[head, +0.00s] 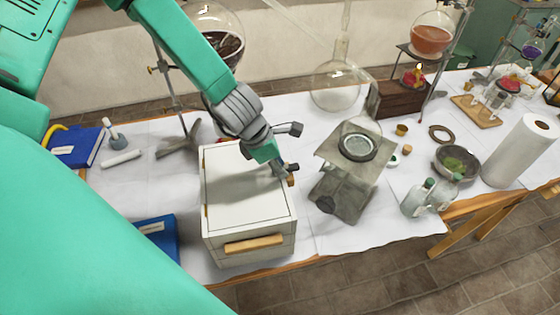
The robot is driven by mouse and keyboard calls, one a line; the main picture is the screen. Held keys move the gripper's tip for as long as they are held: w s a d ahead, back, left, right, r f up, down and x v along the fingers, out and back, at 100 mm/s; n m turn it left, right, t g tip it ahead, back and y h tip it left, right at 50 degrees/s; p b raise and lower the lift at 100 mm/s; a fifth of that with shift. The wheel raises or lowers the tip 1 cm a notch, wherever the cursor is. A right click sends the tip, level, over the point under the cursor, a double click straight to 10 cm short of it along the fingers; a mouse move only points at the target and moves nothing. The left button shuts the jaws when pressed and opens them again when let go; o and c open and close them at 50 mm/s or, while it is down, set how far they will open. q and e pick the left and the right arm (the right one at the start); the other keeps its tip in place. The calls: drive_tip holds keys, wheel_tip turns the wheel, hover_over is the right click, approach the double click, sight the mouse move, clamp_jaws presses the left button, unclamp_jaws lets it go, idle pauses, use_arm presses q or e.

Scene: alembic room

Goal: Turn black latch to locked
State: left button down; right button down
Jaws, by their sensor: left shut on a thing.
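A white box (246,197) with a wooden handle (254,244) on its front stands on the cloth-covered table. My left gripper (284,168) is at the box's far right top edge, with its fingers pointing down. It is shut on a small dark part there, which appears to be the black latch. The fingers hide most of the latch, so its turn position cannot be told. My right gripper is not in view.
A metal lab jack (344,190) with a glass vessel on top stands close to the box's right. A metal stand (180,142) is behind left. Blue books (75,148) lie left. Glass bottles (418,197) and a paper roll (522,150) are further right.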

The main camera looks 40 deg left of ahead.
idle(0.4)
use_arm(q)
drive_tip(key=c, duration=1.4)
unclamp_jaws()
drive_tip(key=shift+r, duration=0.2)
drive_tip(key=v, duration=1.1)
drive_tip(key=shift+s+r, duration=0.2)
drive_tip(key=shift+r, duration=0.05)
drive_tip(key=shift+a, duration=0.2)
